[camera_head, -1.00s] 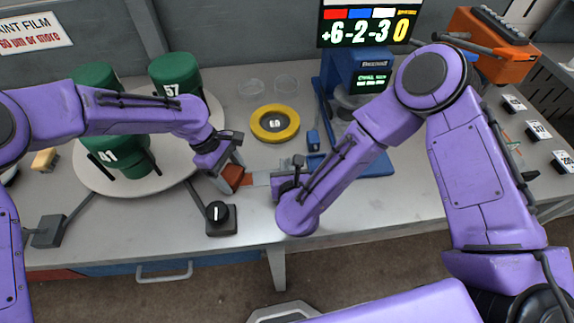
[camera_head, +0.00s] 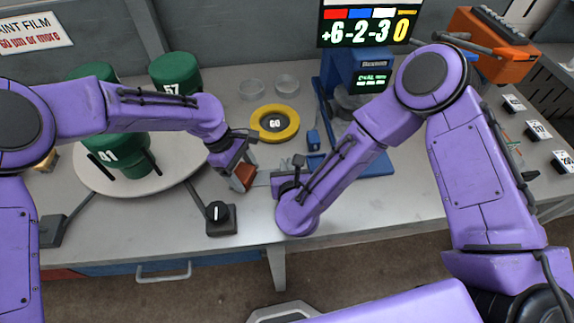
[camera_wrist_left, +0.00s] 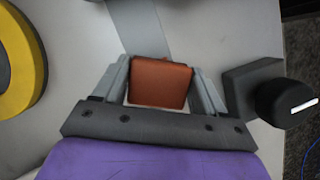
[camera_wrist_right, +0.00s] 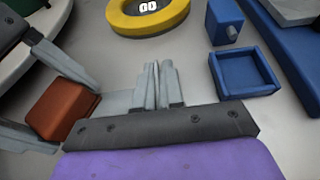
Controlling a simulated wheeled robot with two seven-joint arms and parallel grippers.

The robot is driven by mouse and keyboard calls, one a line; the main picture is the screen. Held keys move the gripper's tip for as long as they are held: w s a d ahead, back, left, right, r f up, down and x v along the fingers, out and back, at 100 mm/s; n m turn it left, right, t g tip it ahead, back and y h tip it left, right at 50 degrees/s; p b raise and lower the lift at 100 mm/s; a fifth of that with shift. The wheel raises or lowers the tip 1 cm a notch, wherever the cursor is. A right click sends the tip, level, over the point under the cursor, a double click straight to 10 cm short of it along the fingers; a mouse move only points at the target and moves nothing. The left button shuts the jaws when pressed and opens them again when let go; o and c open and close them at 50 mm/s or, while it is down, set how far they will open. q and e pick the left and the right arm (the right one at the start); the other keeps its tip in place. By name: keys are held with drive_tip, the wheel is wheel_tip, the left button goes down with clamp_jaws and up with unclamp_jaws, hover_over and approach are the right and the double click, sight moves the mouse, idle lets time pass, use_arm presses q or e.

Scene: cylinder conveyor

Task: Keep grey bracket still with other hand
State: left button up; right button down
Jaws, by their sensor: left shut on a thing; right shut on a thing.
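The grey bracket (camera_head: 262,178) shows as a flat, pale strip between my two grippers, low over the front of the table. It also shows in the left wrist view (camera_wrist_left: 138,28) and the right wrist view (camera_wrist_right: 116,103). My right gripper (camera_wrist_right: 157,85) is shut with its fingers almost together on the strip's right end; the gripped part is hidden between them. My left gripper (camera_wrist_left: 160,80) is shut on an orange-brown block (camera_wrist_left: 159,82), which is at the strip's left end. The block also shows in the head view (camera_head: 244,176). I cannot tell whether block and strip touch.
A black knob (camera_head: 218,212) stands just left of the block. A yellow ring (camera_head: 258,134) lies behind the grippers. A round turntable (camera_head: 175,181) with green drums is at left. A blue gauge stand (camera_head: 375,164) is at right.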

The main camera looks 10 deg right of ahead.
use_arm(q)
drive_tip(key=shift+s+d, duration=0.1)
drive_tip(key=shift+d, duration=0.25)
drive_tip(key=shift+w+a, duration=0.15)
drive_tip(key=shift+a, duration=1.05)
drive_tip(key=shift+w+a, duration=0.1)
drive_tip(key=shift+a, duration=1.05)
drive_tip(key=shift+s+d, duration=0.2)
drive_tip(key=shift+d, duration=2.15)
drive_tip(key=shift+a, duration=0.15)
